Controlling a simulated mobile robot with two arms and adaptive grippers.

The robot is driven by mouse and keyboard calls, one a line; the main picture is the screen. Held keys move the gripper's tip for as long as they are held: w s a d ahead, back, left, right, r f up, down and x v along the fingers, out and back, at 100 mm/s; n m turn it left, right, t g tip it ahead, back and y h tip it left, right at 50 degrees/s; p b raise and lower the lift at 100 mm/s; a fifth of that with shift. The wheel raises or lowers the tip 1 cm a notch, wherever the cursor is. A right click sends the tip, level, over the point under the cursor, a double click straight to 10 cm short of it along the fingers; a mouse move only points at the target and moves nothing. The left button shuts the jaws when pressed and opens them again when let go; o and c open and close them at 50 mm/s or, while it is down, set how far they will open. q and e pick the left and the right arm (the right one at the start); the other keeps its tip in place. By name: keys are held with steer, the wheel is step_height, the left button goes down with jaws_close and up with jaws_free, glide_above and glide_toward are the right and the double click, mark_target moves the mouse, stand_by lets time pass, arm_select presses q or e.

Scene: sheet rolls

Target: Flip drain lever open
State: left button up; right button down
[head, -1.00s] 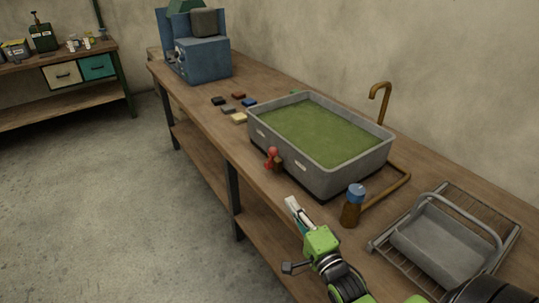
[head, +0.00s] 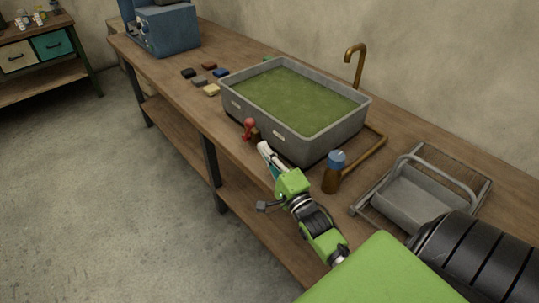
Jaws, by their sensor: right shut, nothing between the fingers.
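A grey rectangular tub (head: 320,143) holds green liquid (head: 300,99) and stands on the wooden workbench (head: 190,98). A small lever with a red handle (head: 249,127) stands at the tub's near side, low on its front. My right gripper (head: 263,147) is shut and empty, its fingertips just in front and a little right of the red lever. I cannot tell if they touch it. The gripper partly hides the lever's base. My left gripper is not in view.
A brown bottle with a blue cap (head: 334,174) stands right of my right gripper. A brown pipe (head: 362,157) runs beside the tub. Small coloured blocks (head: 209,80) and a blue machine (head: 170,30) are farther back.

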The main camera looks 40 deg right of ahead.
mark_target(252, 131)
steer(key=x, duration=0.4)
steer(key=shift+w+r, duration=0.1)
steer(key=shift+w, duration=0.55)
arm_select(q)
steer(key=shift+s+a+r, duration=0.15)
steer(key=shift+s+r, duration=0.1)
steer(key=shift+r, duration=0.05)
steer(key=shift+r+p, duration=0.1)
steer(key=shift+p, duration=0.25)
arm_select(e)
steer(key=shift+r, duration=0.1)
